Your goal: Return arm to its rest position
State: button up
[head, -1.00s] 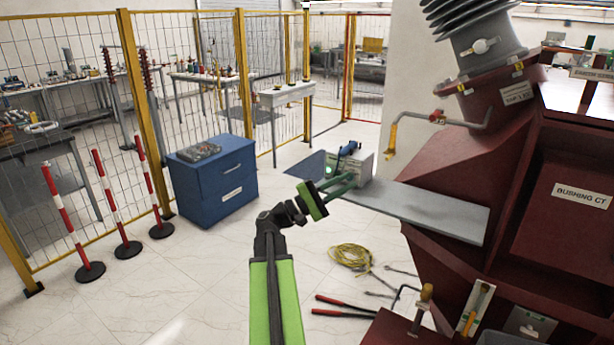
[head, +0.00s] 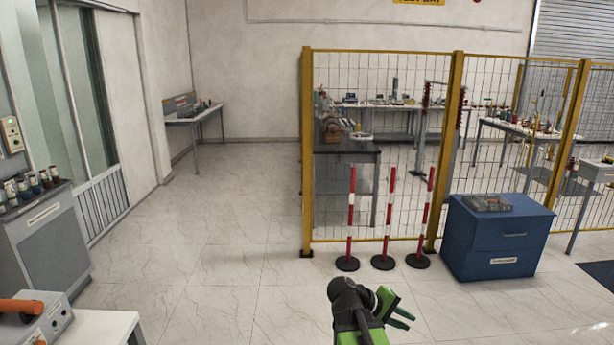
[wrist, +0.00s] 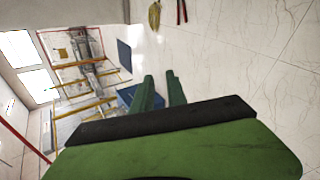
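My gripper (head: 407,308) is low in the head view, at the end of my folded green and black arm, in front of the striped posts and above the bare floor. Its two green fingers point to the right with a gap between them. In the wrist view the fingers (wrist: 159,78) also stand apart with nothing between them, so the gripper is open and empty. Most of my arm is below the frame.
A blue cabinet (head: 497,240) and red-and-white posts (head: 388,215) stand before the yellow-framed mesh fence (head: 455,150). A grey cabinet (head: 45,245) and a white bench (head: 105,328) are at left. The tiled floor (head: 220,250) between is clear.

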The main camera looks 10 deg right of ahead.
jog(key=a+f+y, duration=0.3)
jog(key=a, duration=0.5)
jog(key=s+a+f+m+y, duration=0.1)
jog(key=a+f+y, duration=0.2)
jog(key=a, duration=0.5)
jog(key=a+f+m+y, duration=0.1)
jog(key=a+f+y, duration=0.2)
jog(key=a, duration=0.6)
jog(key=shift+s+f+y, duration=0.2)
jog(key=shift+s+y, duration=0.05)
jog(key=shift+y, duration=0.55)
